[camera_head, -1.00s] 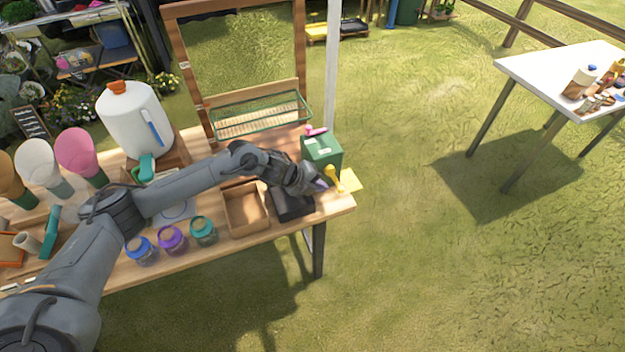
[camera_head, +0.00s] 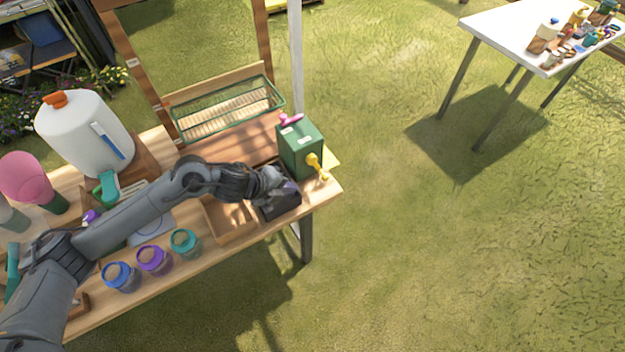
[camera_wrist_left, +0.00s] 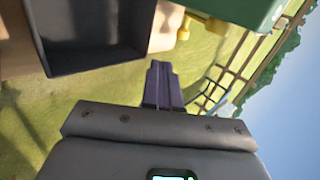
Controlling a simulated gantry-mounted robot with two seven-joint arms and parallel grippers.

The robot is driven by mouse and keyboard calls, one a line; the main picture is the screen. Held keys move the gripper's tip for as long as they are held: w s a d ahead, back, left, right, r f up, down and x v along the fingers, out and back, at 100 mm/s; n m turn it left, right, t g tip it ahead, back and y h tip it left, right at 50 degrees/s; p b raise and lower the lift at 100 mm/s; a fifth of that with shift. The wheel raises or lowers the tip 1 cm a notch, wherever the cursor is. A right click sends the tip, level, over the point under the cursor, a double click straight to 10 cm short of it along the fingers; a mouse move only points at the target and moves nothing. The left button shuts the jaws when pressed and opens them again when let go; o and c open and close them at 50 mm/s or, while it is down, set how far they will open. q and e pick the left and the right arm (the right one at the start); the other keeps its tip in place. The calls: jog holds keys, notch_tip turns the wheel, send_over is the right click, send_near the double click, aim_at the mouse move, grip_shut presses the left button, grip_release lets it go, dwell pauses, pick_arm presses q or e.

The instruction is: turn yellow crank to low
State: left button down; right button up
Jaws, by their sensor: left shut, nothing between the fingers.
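The yellow crank (camera_head: 316,166) sits on the front right side of a green box (camera_head: 301,150) at the table's right end. A pink handle (camera_head: 291,119) is on top of the box. My left gripper (camera_head: 284,192) is shut and empty, over the dark tray (camera_head: 280,205), to the left of the crank and apart from it. In the left wrist view its purple fingers (camera_wrist_left: 162,86) are together. The crank (camera_wrist_left: 212,24) shows there at the top, beside the green box (camera_wrist_left: 240,10). My right gripper is not in view.
A wooden tray (camera_head: 230,222) stands left of the dark tray (camera_wrist_left: 92,52). Blue, purple and teal jars (camera_head: 184,243) stand along the front edge. A wire basket (camera_head: 228,107) is behind. Right of the table is open grass.

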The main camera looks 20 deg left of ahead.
pick_arm(q)
jog(key=shift+w+d+f+b, duration=0.2)
jog(key=shift+w+f+b, duration=0.1)
jog(key=shift+w+f, duration=0.85)
jog(key=b+x, duration=0.1)
jog(key=x, duration=0.3)
jog(key=shift+w+d+f, duration=0.1)
jog(key=shift+w+d, duration=0.1)
jog(key=shift+d, duration=0.05)
jog(key=shift+w+d, duration=0.55)
jog(key=shift+w, duration=0.4)
jog(key=shift+w+d+f, duration=0.15)
jog(key=shift+w+d, duration=0.3)
jog(key=shift+w, duration=0.3)
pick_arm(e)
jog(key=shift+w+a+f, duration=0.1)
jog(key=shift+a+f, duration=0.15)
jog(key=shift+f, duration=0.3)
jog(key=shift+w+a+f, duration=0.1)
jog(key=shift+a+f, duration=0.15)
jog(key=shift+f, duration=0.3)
